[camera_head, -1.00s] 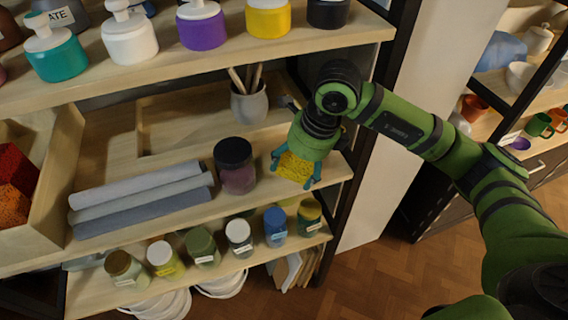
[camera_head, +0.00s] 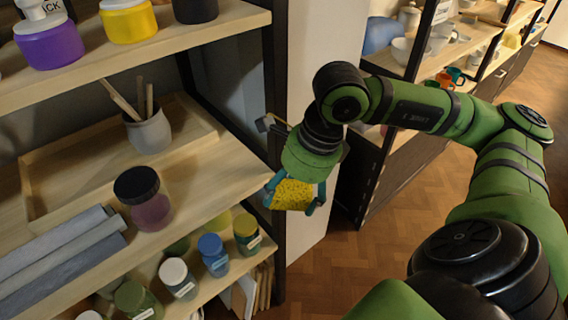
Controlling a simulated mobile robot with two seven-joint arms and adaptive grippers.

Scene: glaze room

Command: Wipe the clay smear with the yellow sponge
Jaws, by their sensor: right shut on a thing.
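The yellow sponge (camera_head: 293,195) is between the fingers of my right gripper (camera_head: 294,203), which is shut on it. The gripper holds it at the right end of the middle shelf (camera_head: 200,185), over or just past the shelf's edge; I cannot tell its exact height. My right arm reaches in from the right. My left gripper is not in view. No clay smear can be made out in this view.
A dark-lidded jar (camera_head: 144,200), rolled grey cloths (camera_head: 62,255) and a grey pot of tools (camera_head: 148,130) stand on the middle shelf. Small jars (camera_head: 213,254) fill the shelf below. Open wooden floor (camera_head: 400,220) lies to the right, before another shelf unit.

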